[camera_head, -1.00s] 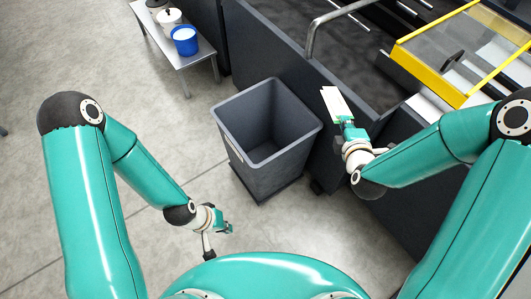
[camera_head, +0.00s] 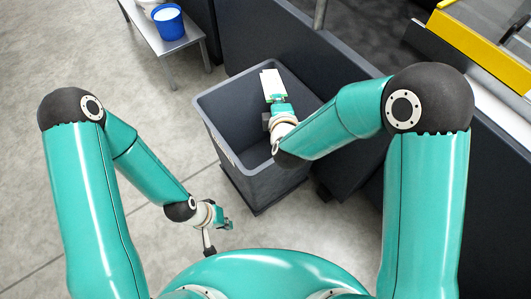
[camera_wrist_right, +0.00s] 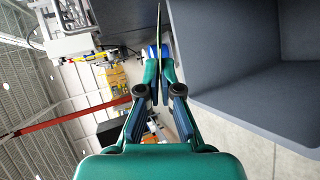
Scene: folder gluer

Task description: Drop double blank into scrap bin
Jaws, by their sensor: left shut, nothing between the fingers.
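The double blank (camera_head: 271,84) is a pale, flat piece. My right gripper (camera_head: 277,103) is shut on it and holds it over the opening of the scrap bin in the head view. In the right wrist view the blank (camera_wrist_right: 159,30) shows edge-on as a thin line between the fingertips (camera_wrist_right: 158,55). The scrap bin (camera_head: 218,132) is a dark grey, open-topped bin on the floor; its grey wall (camera_wrist_right: 235,60) fills the right of the wrist view. My right arm hides part of the bin's inside. My left gripper (camera_head: 226,222) is shut and empty, low at the bin's front left.
A dark machine side (camera_head: 260,35) stands behind and right of the bin, with a yellow-edged guard (camera_head: 470,40) at upper right. A small grey table (camera_head: 178,45) with a blue bucket (camera_head: 168,22) stands at upper left. The floor at left is clear.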

